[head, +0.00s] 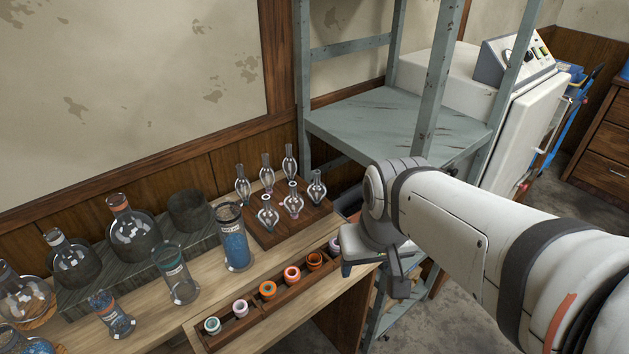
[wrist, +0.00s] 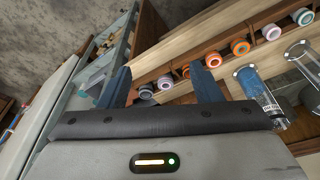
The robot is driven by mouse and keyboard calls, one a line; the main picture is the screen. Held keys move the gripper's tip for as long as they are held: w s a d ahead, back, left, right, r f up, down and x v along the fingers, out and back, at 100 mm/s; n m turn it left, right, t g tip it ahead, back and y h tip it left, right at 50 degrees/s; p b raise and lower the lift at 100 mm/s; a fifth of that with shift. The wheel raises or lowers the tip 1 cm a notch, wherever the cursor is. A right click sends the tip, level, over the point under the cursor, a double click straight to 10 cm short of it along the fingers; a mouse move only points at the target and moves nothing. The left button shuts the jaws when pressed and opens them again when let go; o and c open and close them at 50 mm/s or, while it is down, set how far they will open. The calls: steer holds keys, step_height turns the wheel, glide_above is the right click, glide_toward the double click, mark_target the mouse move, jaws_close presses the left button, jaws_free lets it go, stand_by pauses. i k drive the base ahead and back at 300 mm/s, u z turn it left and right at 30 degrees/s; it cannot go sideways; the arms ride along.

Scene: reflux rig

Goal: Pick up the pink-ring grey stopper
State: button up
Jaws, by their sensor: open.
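A row of stoppers with coloured rings lies in a long wooden rack (head: 253,328) along the bench's front edge. Near its far end is a small stopper with a pinkish ring (head: 335,245), partly by my gripper; it also shows between the fingers in the wrist view (wrist: 165,83). It looks like the pink-ring grey stopper, but its body colour is hard to tell. A darker grey stopper (wrist: 145,91) lies beside it, hidden by the arm in the head view. My gripper (head: 372,266) is open and empty, over the rack's far end; its fingers (wrist: 158,68) stand apart from the stoppers.
Orange-ringed stoppers (head: 268,290), a pink one (head: 240,309) and a teal one (head: 212,325) fill the rack's nearer part. Behind it stand a blue-filled glass cylinder (head: 235,245) and several glass bulbs on a wooden board (head: 270,236). A metal shelf (head: 385,120) rises behind my arm.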

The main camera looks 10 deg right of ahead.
mark_target(334, 249)
steer(key=u, duration=1.7)
steer(key=k, duration=1.05)
steer(key=z, duration=0.7)
steer(key=i, duration=1)
steer(key=z, duration=0.05)
